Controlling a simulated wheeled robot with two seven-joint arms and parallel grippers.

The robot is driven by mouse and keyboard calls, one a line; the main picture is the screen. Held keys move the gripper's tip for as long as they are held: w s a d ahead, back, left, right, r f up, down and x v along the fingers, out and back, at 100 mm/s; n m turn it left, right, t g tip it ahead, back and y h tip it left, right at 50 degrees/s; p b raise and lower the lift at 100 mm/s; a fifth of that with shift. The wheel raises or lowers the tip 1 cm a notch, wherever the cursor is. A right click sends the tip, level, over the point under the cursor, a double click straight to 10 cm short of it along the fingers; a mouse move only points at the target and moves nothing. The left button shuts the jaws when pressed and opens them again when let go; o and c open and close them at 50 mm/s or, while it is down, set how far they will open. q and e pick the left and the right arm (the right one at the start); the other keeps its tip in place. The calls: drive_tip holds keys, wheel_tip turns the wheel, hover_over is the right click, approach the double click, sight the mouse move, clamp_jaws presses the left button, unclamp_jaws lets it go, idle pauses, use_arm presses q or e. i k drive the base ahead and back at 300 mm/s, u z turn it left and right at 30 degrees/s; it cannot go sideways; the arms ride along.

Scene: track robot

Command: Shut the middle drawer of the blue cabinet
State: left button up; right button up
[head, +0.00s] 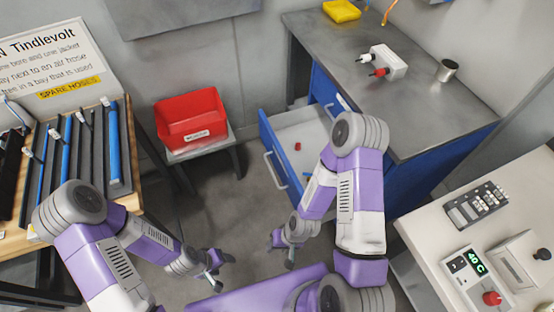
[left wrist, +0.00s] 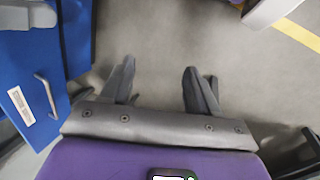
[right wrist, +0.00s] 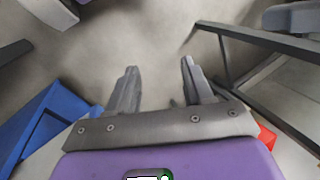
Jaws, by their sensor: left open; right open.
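The blue cabinet (head: 430,170) stands at the right under a grey top. One of its drawers (head: 267,134) is pulled well out, with a blue front and a pale handle (head: 275,170); its level among the drawers is hard to tell. A small red item (head: 297,146) lies inside it. My right arm hides part of the drawer. My right gripper (head: 279,252) is open and empty, below the drawer front in the head view. My left gripper (head: 225,272) is open and empty, further left. The left wrist view shows a blue front with a handle (left wrist: 47,98) at its left.
A red bin (head: 190,120) sits on a low stand left of the drawer. A wooden rack table (head: 50,205) is at the left, and a pale bench with a control box (head: 475,280) at the right. Grey floor is free before the drawer.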

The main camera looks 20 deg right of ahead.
sight(310, 126)
drive_tip(key=u, duration=0.15)
drive_tip(key=i, duration=0.85)
drive_tip(key=z, duration=0.55)
